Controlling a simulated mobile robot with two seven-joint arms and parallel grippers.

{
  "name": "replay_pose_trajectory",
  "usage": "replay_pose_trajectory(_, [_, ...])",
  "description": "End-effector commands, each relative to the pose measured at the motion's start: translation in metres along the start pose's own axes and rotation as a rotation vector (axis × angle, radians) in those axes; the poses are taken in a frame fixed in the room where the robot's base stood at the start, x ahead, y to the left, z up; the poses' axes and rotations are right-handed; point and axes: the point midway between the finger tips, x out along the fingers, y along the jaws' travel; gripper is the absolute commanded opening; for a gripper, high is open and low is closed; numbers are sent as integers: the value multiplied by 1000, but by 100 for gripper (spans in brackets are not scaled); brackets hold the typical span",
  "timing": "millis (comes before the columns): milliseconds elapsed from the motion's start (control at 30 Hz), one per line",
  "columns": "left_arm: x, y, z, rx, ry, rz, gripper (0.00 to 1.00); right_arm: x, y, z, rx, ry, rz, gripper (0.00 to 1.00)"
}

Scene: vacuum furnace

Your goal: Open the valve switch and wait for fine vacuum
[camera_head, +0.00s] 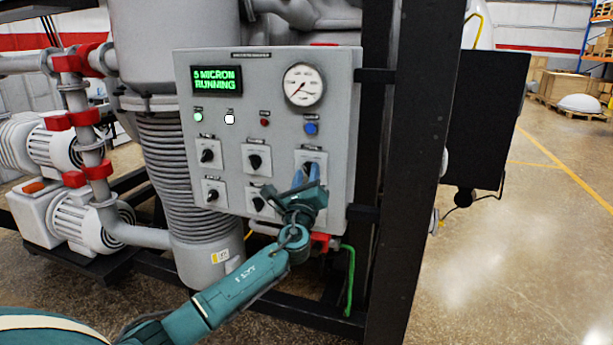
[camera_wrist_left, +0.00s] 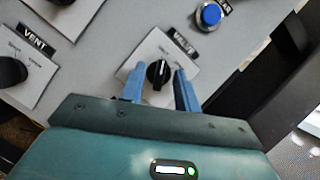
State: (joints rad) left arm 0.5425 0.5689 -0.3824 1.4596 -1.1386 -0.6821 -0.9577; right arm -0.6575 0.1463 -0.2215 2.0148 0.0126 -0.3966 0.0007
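The valve switch is a black rotary knob (camera_wrist_left: 158,73) on a white plate labelled VALVE in the left wrist view. In the head view its plate (camera_head: 311,158) is on the right of the control panel, partly hidden by my gripper. My left gripper (camera_head: 306,176) is at this switch. Its two blue fingers stand on either side of the knob, with visible gaps, so it is open around the knob. The display (camera_head: 217,81) reads "5 MICRON RUNNING" in green. My right gripper is not in view.
The control panel (camera_head: 265,185) also has a round gauge (camera_head: 304,85), a blue button (camera_head: 311,128), small lamps and several other black knobs. One knob (camera_wrist_left: 12,70) is labelled VENT. A black frame post (camera_head: 415,150) stands right of the panel. Open floor lies further right.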

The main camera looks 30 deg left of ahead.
Motion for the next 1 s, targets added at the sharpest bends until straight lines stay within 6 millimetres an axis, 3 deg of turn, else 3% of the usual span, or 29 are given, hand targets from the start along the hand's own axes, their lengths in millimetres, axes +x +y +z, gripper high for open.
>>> replay_pose_trajectory(133, [0,0,0,0,0,0,32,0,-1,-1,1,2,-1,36])
replay_pose_trajectory(533, [-1,0,0,0,0,0,0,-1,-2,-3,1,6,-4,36])
replay_pose_trajectory(1000, [-1,1,-1,44,0,-18,0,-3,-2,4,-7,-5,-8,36])
